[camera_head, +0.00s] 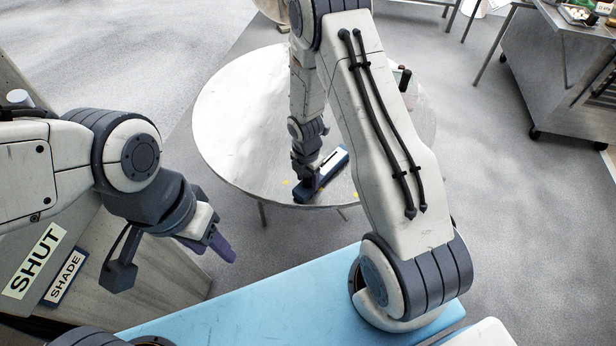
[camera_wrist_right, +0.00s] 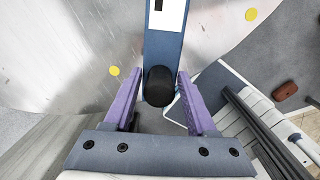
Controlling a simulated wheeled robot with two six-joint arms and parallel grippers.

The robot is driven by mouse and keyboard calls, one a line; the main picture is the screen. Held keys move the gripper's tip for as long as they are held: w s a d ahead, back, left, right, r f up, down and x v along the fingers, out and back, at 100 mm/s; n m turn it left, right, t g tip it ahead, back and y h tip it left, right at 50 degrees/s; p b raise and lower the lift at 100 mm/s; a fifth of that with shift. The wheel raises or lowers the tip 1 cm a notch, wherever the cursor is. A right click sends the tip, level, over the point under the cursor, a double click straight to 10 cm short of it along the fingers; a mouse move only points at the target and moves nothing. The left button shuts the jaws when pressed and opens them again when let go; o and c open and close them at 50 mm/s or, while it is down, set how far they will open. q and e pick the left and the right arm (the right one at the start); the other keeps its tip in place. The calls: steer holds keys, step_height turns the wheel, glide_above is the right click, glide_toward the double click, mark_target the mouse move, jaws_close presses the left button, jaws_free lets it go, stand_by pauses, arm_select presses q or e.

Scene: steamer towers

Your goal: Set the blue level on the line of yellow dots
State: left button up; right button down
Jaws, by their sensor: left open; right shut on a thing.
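The blue level (camera_head: 337,161) is a long bar with a white panel, at the near edge of the round table. In the right wrist view the level (camera_wrist_right: 163,45) has a black knob at its near end, between my purple fingers. My right gripper (camera_head: 306,190) is shut on the level; its tips are partly hidden in the head view. Two yellow dots show in the wrist view, one left (camera_wrist_right: 114,71) and one upper right (camera_wrist_right: 251,14). The level points across the line between them. I cannot tell whether it touches the table. My left gripper (camera_head: 222,245) is open and empty, left of the table.
The round pale table (camera_head: 235,110) is mostly bare. A small dark and red object (camera_head: 404,78) stands at its right side, near my right arm. A light blue surface (camera_head: 250,310) is in front. A metal cabinet on wheels (camera_head: 555,70) stands at the upper right.

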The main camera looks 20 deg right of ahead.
steer(key=shift+f+b, duration=0.3)
steer(key=shift+f, duration=0.2)
stand_by(0.5)
steer(key=shift+c, duration=0.6)
jaws_free()
steer(key=r, duration=1)
steer(key=shift+s+a+r+p, duration=0.2)
steer(key=shift+s+r+p, duration=0.05)
steer(key=shift+p, duration=0.1)
